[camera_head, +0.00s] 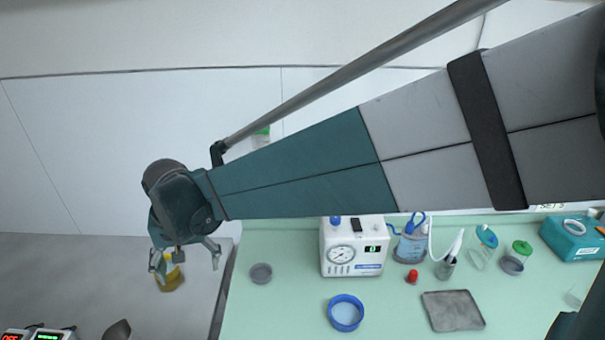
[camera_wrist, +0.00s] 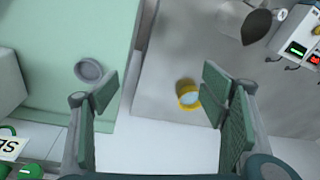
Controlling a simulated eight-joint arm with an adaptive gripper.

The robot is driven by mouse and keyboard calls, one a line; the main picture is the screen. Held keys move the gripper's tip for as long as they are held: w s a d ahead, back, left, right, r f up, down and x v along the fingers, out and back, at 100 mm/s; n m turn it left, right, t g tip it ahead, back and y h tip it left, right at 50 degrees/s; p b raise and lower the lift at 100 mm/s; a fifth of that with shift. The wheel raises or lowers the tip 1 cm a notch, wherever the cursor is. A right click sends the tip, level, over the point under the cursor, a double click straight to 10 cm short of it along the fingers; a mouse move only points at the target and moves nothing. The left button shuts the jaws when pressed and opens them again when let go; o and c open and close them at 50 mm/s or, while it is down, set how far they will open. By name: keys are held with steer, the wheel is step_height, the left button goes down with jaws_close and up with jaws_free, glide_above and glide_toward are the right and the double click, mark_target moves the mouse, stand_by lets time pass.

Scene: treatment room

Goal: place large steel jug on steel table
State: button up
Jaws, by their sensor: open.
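My gripper (camera_head: 184,260) is open and empty, above the left side of the work area. In the wrist view its two fingers (camera_wrist: 160,88) stand wide apart. The grey steel table (camera_head: 75,275) lies at the lower left in the head view; it also shows in the wrist view (camera_wrist: 165,75). A grey metal vessel (camera_wrist: 229,18) with a dark part, seemingly the large steel jug, stands on it at the top right of the wrist view, partly cut off. In the head view only a dark piece (camera_head: 117,330) shows at the bottom edge. The gripper is apart from it.
A yellow-rimmed round container (camera_head: 172,279) is on the steel table below my gripper. Devices with lit displays (camera_wrist: 297,48) stand near the jug. The green table (camera_head: 290,310) to the right holds a grey bowl (camera_head: 261,273), a gauge device (camera_head: 352,247), a blue-rimmed dish (camera_head: 346,313) and a tray (camera_head: 453,311).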

steer(key=w+d+r+m+t, duration=0.1)
steer(key=d+r, duration=0.3)
steer(key=d, duration=1.1)
steer(key=d+r+m+t, duration=0.15)
steer(key=d+r, duration=0.25)
steer(key=d, duration=1)
steer(key=s+d+t, duration=0.1)
steer(key=s+d, duration=0.2)
steer(key=d, duration=0.4)
steer(key=s+d+t, duration=0.1)
steer(key=s+d, duration=0.2)
steer(key=d, duration=0.4)
steer(key=s+d+f+t+h, duration=0.1)
steer(key=s+d, duration=0.3)
steer(key=d, duration=0.3)
steer(key=shift+d+m, duration=0.3)
steer(key=shift+m, duration=0.05)
